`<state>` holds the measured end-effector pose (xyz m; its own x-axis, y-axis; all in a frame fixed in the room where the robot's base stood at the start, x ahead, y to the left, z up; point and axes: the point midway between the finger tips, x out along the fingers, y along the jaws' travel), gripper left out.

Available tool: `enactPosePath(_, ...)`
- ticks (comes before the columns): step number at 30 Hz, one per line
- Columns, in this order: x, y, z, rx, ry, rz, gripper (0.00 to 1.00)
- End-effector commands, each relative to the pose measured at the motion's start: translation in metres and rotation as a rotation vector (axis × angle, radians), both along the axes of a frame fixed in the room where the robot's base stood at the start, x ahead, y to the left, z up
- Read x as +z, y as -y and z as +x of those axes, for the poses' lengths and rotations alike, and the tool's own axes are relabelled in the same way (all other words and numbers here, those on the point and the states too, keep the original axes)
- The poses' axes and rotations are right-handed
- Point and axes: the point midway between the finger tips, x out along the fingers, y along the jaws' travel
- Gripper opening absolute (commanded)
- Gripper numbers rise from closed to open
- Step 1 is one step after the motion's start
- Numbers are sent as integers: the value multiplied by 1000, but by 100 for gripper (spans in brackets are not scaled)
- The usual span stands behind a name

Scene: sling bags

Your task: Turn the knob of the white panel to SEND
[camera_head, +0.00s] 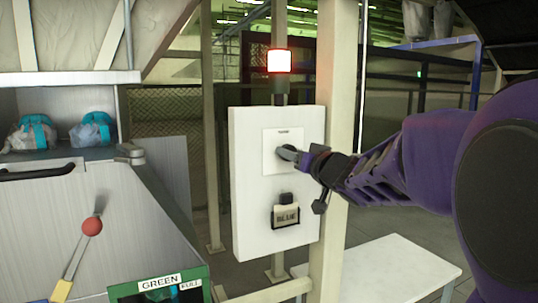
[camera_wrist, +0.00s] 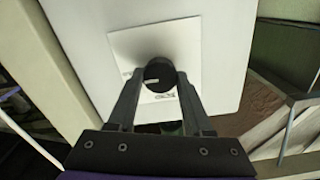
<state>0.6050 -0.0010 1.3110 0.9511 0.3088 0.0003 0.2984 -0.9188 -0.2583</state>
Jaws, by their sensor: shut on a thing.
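The white panel (camera_head: 247,209) stands upright on a post in the middle of the head view. A dark round knob (camera_head: 287,152) sits on a smaller white plate on the panel's upper part. The knob also shows in the wrist view (camera_wrist: 159,74), between my fingertips. My gripper (camera_head: 296,156) reaches in from the right and is shut on the knob; it also shows in the wrist view (camera_wrist: 158,90). Small lettering on the plate is too blurred to read, so I cannot tell where the knob points.
A lit red-and-white lamp (camera_head: 281,62) is above the panel. At the left are a grey machine with a red-knobbed lever (camera_head: 92,226) and a green "GREEN FULL" sign (camera_head: 160,283). A white table (camera_head: 385,268) stands at lower right.

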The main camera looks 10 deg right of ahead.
Motion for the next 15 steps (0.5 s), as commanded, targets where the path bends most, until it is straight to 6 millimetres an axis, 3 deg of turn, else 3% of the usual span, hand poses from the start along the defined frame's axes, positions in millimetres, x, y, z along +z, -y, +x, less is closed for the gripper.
enactPosePath(1, 0, 0, 0, 0, 0, 0, 16)
enactPosePath(4, 0, 0, 0, 0, 0, 0, 0)
enactPosePath(15, 0, 0, 0, 0, 18, -55, 0)
